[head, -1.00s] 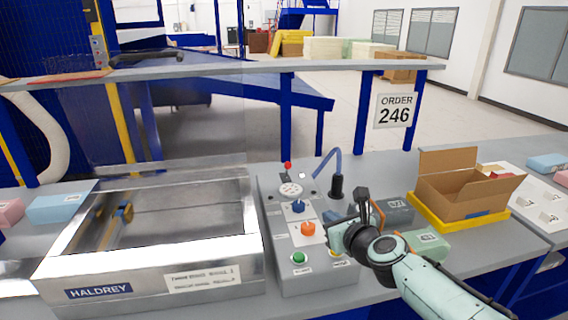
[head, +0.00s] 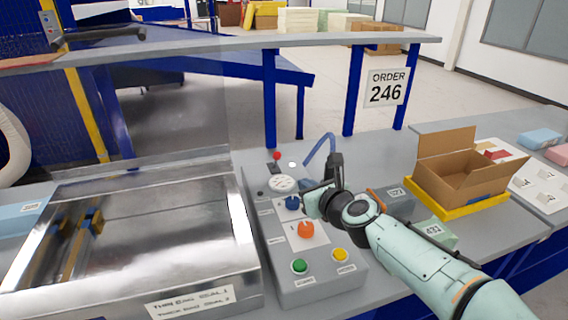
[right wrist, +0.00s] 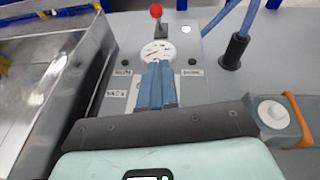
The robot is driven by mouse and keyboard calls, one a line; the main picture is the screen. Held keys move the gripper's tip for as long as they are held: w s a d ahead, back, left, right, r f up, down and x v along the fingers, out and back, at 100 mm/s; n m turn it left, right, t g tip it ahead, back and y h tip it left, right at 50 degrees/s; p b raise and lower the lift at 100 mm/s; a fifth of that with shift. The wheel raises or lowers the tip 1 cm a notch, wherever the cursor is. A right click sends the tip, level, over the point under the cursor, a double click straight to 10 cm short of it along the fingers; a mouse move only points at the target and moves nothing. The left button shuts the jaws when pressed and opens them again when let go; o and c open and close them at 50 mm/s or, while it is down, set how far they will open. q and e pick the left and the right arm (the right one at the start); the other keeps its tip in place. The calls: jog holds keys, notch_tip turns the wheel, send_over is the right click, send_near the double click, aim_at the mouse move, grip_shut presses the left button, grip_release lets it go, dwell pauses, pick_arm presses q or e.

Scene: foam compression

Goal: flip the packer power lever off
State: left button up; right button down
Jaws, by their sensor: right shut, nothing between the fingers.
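The packer's grey control panel (head: 300,255) stands beside the metal packer chamber (head: 140,235). Its power lever with a red ball tip (head: 277,155) stands up at the panel's far end. It also shows in the right wrist view (right wrist: 156,12), beyond a round gauge (right wrist: 158,53). My right gripper (head: 306,200) is over the panel, near the blue knob (head: 292,203) and orange knob (head: 305,230). Its blue fingers (right wrist: 157,86) are shut and empty, pointing toward the gauge and lever, apart from the lever. My left gripper is out of view.
An open cardboard box (head: 465,170) sits on a yellow tray (head: 455,208) to the right. Green and yellow buttons are at the panel's near end. A black post with a blue hose (head: 322,150) stands right of the lever. A shelf (head: 210,48) crosses behind.

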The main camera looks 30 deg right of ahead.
jog(key=p, duration=0.3)
send_near(275, 161)
jog(key=shift+s+d+f, duration=0.15)
jog(key=shift+f, duration=0.35)
jog(key=shift+s+d+f, duration=0.1)
jog(key=shift+f, duration=0.4)
jog(key=w+p, duration=0.1)
jog(key=w+r+p, duration=0.1)
jog(key=p, duration=0.1)
jog(key=shift+w+d, duration=0.1)
jog(key=shift+w, duration=0.25)
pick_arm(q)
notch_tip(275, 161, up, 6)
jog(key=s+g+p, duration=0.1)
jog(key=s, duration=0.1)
pick_arm(e)
jog(key=shift+w+r, duration=0.2)
jog(key=shift+w, duration=0.55)
pick_arm(q)
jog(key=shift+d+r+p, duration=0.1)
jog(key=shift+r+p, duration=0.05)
jog(key=shift+p, duration=0.15)
